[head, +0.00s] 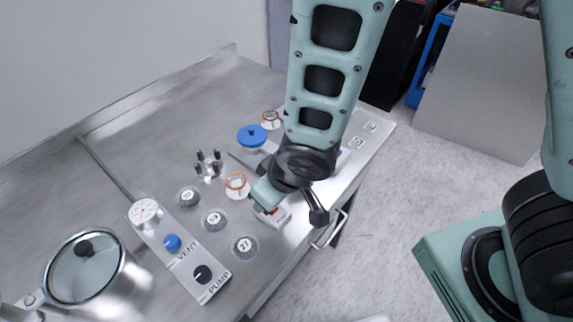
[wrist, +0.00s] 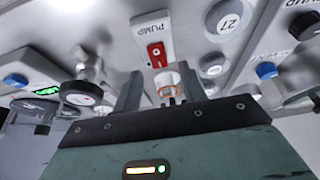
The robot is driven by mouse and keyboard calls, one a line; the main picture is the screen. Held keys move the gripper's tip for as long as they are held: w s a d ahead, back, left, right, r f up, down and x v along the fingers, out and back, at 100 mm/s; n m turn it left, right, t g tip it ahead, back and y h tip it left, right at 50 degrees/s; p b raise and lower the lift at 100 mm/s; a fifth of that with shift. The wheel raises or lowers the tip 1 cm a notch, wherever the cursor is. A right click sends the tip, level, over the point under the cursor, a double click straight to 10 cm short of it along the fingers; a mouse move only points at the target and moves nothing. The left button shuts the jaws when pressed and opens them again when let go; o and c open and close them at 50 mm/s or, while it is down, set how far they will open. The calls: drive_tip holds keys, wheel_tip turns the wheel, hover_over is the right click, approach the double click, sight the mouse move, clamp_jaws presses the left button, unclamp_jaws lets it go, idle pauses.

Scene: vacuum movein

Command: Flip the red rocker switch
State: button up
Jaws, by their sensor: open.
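The red rocker switch (wrist: 156,55) sits on a light plate marked PUMP in the wrist view, just beyond the gap between my fingers. In the head view a bit of red on its pale housing (head: 277,213) shows at the worktop's front side, partly covered by my gripper. My gripper (wrist: 161,76) is open, its two dark fingers spread apart with nothing held. The fingertips look apart from the switch, but the exact gap cannot be told. In the head view the fingers are mostly hidden by the wrist.
A clear cup with a copper ring (head: 237,184), numbered round weights (head: 245,247), a four-post holder (head: 209,164) and a blue-topped part (head: 252,136) stand close by. A panel with VENT and PUMP knobs (head: 203,275) and a glass-lidded chamber (head: 85,268) are at left.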

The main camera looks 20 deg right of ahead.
drive_tip(key=v, duration=0.3)
drive_tip(key=shift+r, duration=0.2)
drive_tip(key=shift+s+b, duration=0.15)
drive_tip(key=shift+b, duration=0.5)
drive_tip(key=shift+s+r+b, duration=0.1)
drive_tip(key=shift+r+b, duration=0.35)
drive_tip(key=shift+b, duration=0.55)
drive_tip(key=b+v, duration=0.1)
drive_tip(key=v, duration=1)
drive_tip(key=shift+d, duration=0.15)
drive_tip(key=shift+f, duration=0.1)
drive_tip(key=s+d+f+g+h, duration=0.2)
drive_tip(key=s+d+f+g, duration=0.1)
drive_tip(key=s, duration=0.3)
drive_tip(key=shift+d+f+n+g, duration=0.25)
drive_tip(key=shift+f+n+g, duration=0.15)
drive_tip(key=shift+f, duration=0.4)
